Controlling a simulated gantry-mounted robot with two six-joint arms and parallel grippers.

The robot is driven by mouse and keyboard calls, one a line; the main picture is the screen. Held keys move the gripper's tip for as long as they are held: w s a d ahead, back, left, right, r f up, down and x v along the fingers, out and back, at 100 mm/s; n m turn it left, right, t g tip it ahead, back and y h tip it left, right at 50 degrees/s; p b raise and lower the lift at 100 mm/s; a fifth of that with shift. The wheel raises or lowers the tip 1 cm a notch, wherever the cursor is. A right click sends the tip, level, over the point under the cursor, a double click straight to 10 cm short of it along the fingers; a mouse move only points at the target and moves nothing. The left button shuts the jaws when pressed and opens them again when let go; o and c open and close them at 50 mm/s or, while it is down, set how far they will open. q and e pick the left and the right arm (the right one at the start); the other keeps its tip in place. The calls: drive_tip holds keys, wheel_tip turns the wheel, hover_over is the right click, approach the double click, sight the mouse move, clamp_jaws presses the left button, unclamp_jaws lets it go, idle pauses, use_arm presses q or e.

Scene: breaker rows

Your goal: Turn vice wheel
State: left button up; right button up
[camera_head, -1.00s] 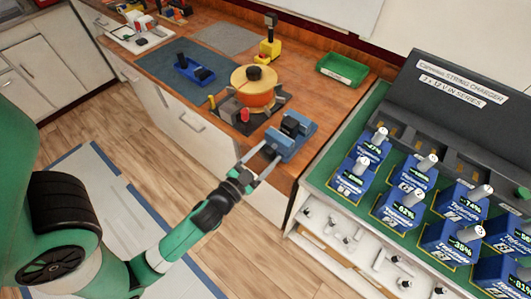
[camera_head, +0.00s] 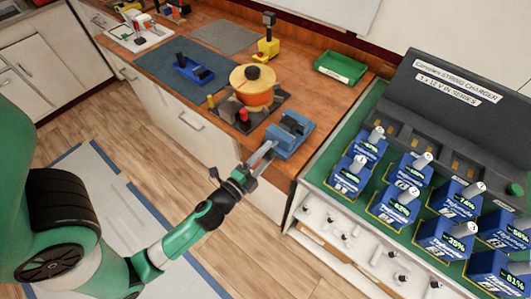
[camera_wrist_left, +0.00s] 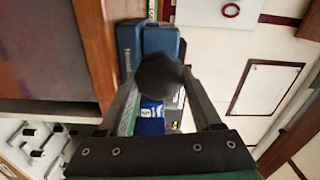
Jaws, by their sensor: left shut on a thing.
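A blue vice (camera_head: 290,135) with dark jaws is mounted at the front right corner of the wooden bench. My left gripper (camera_head: 264,153) reaches up to the front of the vice. In the left wrist view, the dark, many-sided vice wheel (camera_wrist_left: 162,78) sits between the two fingers of my left gripper (camera_wrist_left: 160,85), which is shut on it. The blue vice body (camera_wrist_left: 145,42) shows behind the wheel. The head view does not show the wheel clearly behind the fingers. My right gripper is in neither view.
An orange pot (camera_head: 254,85) stands on a dark burner left of the vice. A green tray (camera_head: 340,67) lies behind it. A charger rack (camera_head: 450,95) and several blue batteries stand on the green-topped table at right. Open wooden floor (camera_head: 90,110) lies in front of the bench.

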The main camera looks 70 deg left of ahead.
use_arm(q)
drive_tip(key=m, duration=0.4)
drive_tip(key=shift+f+m+p, duration=0.1)
drive_tip(key=shift+m+p, duration=0.2)
drive_tip(key=shift+f+m, duration=0.1)
drive_tip(key=shift+m, duration=1.9)
drive_tip(key=o, duration=1.4)
